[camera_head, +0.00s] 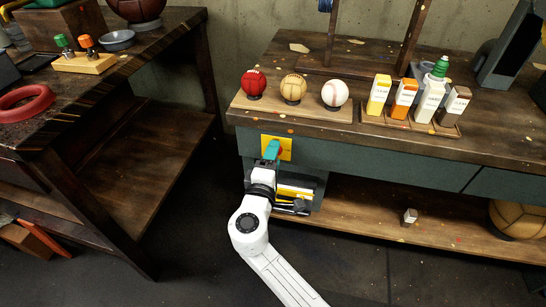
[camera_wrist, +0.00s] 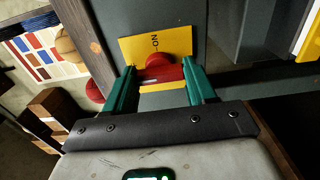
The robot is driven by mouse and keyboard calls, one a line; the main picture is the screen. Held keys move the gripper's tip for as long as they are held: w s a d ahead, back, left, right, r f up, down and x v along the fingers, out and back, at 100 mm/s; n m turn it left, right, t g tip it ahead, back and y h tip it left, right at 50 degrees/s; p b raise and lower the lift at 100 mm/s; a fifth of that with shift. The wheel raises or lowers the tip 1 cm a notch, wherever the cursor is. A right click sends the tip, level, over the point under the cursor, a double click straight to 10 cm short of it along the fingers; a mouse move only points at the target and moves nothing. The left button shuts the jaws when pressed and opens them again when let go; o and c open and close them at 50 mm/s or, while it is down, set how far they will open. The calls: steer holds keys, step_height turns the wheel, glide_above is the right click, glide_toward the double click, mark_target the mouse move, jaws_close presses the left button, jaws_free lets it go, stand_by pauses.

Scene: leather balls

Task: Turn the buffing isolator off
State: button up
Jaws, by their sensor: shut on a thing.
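The buffing isolator is a red turn handle (camera_wrist: 160,72) on a yellow plate (camera_wrist: 135,46), mounted on the grey-green bench front. The letters O and N show on the plate beside the handle in the wrist view. In the head view the yellow plate (camera_head: 286,143) is partly covered by my gripper (camera_head: 271,151), with a bit of red at its side. In the wrist view the teal fingers of my gripper (camera_wrist: 160,76) stand one on each side of the red handle and are shut on it. Other marks on the plate are hidden or too small to read.
The bench top (camera_head: 330,130) above bears a wooden stand (camera_head: 300,110) with three balls and several small bottles on a tray. A holder with yellow items (camera_head: 296,192) hangs close below my gripper. A dark side table (camera_head: 110,150) stands at left, with open floor between.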

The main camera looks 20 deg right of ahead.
steer(key=o, duration=1)
steer(key=shift+o, duration=0.2)
steer(key=shift+a, duration=0.1)
steer(key=p+v, duration=0.1)
steer(key=v, duration=0.9)
steer(key=shift+s+a, duration=0.15)
steer(key=shift+s, duration=0.2)
